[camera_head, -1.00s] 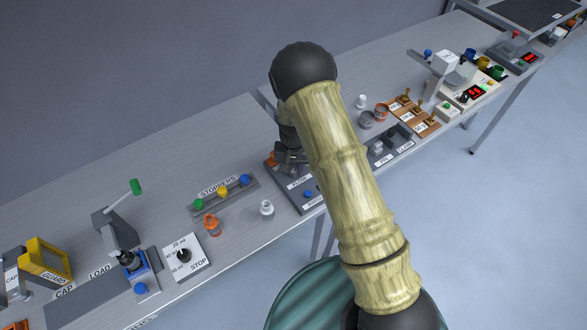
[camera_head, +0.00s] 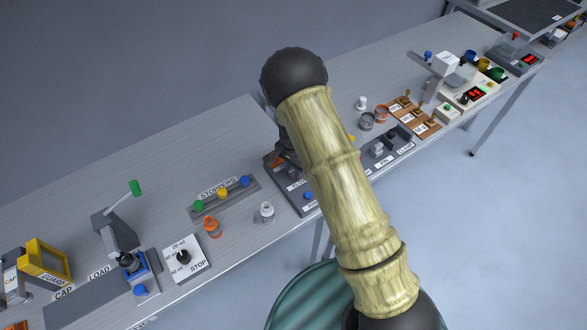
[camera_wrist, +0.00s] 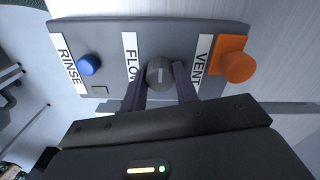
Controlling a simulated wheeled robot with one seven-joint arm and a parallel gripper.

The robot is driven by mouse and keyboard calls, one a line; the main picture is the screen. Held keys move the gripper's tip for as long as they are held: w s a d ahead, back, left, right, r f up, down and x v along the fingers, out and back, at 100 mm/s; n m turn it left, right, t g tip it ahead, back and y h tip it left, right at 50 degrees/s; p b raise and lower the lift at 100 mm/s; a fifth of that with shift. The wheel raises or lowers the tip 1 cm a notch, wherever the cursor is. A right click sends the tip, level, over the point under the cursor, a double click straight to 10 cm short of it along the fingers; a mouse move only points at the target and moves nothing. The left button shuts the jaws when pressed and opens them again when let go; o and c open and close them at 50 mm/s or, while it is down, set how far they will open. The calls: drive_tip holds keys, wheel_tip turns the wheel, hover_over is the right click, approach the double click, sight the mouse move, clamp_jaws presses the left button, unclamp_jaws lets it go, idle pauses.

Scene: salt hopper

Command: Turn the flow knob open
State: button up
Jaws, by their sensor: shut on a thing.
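The flow knob (camera_wrist: 159,74) is a dark grey round knob with a light line on its face, on a grey panel (camera_wrist: 190,32) beside a partly covered FLOW label (camera_wrist: 131,60). My gripper (camera_wrist: 160,85) has its two dark fingers on either side of the knob and is shut on it. In the head view, the same panel (camera_head: 305,203) stands near the table's front edge, and my arm hides the knob and most of my gripper.
On the panel, an orange VENT knob (camera_wrist: 237,65) and a blue RINSE button (camera_wrist: 89,64) flank the flow knob.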

sight(293, 170)
idle(0.3)
drive_tip(key=o, duration=1)
drive_tip(key=shift+r, duration=0.1)
wheel_tip(293, 170, up, 17)
drive_tip(key=b, duration=0.2)
drive_tip(key=shift+r+b, duration=0.15)
drive_tip(key=shift+b, duration=0.25)
drive_tip(key=s+d+r+n+t, duration=0.1)
drive_tip(key=s+d+n, duration=0.1)
drive_tip(key=s+d, duration=0.3)
drive_tip(key=s+d+r+n, duration=0.1)
drive_tip(key=s+d+n, duration=0.2)
drive_tip(key=s+d, duration=0.2)
drive_tip(key=s+d+r+n+t, duration=0.1)
drive_tip(key=s+d+n, duration=0.2)
drive_tip(key=s+d, duration=0.2)
drive_tip(key=shift+s+d+t, duration=0.2)
drive_tip(key=shift+s+t, duration=0.1)
drive_tip(key=shift+s, duration=1.5)
